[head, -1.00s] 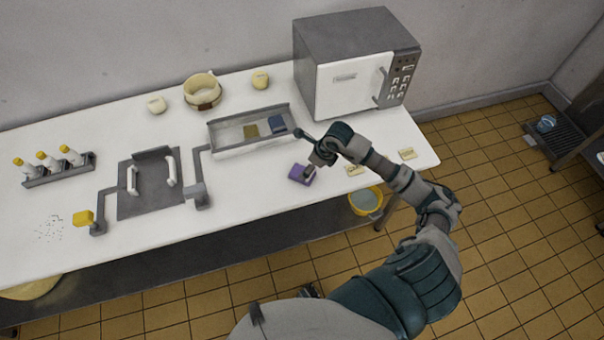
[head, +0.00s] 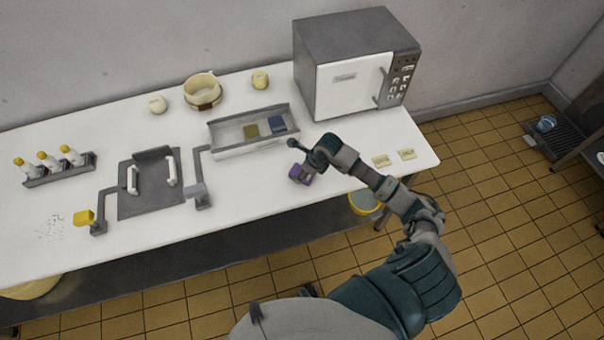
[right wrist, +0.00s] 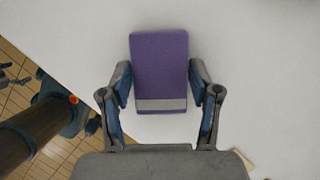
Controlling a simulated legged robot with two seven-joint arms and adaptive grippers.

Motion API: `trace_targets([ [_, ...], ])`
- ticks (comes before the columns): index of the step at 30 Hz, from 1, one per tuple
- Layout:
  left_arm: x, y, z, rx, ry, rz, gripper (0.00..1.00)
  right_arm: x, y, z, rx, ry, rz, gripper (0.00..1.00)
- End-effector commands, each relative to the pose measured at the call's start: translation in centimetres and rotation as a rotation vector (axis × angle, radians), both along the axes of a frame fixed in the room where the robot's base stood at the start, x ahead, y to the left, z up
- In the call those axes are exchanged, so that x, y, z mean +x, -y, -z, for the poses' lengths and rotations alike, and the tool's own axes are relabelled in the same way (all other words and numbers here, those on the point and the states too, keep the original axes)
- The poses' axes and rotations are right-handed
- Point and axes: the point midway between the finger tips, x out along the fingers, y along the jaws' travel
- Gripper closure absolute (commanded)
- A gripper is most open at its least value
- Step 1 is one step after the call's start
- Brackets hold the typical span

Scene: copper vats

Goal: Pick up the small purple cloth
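The small purple cloth (head: 307,181) lies on the white counter near its front edge, partly covered by my right gripper (head: 302,172) in the head view. In the right wrist view the cloth (right wrist: 160,66) is a purple rectangle with a grey band across its near end. The two fingers of my right gripper (right wrist: 161,88) stand on either side of that near end. They look open, with the fingertips very close to the cloth's edges; whether they touch it is hard to tell.
A metal tray (head: 228,153) with a yellow and a blue piece lies behind the cloth. A microwave (head: 345,85) stands at the back right. Two pale yellow blocks (head: 381,161) (head: 407,154) lie to the right. A bucket (head: 364,204) stands below the counter's front edge.

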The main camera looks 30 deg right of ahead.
Motion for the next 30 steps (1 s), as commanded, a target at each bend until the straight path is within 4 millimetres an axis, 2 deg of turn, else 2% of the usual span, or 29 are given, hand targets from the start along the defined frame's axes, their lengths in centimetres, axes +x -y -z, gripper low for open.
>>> trace_targets([
  [2,0.0,0.0,0.0,0.000,0.000,0.000,0.00,0.0,0.0,0.0,-0.001,-0.001,0.000,0.72],
  [3,0.0,0.0,0.0,0.000,0.000,0.000,0.00,0.0,0.0,0.0,0.000,0.000,0.000,0.78],
  [11,0.0,0.0,0.0,0.000,0.000,0.000,0.00,0.0,0.0,-0.2,0.000,0.000,0.000,0.78],
  [16,0.1,0.0,0.0,0.000,0.000,0.000,0.00,0.0,0.1,-1.5,-0.002,0.002,-0.001,0.78],
  [21,0.5,0.1,-0.1,-0.001,0.004,-0.001,0.00,0.1,0.1,-3.8,-0.003,0.003,-0.002,0.78],
  [26,0.8,0.2,-0.2,-0.001,0.002,-0.001,0.00,-3.2,-1.8,-3.8,-0.002,-0.001,-0.006,0.78],
  [30,1.3,0.3,-0.3,-0.002,0.005,-0.002,0.00,-6.7,-3.7,-4.1,-0.001,-0.001,-0.006,0.78],
])
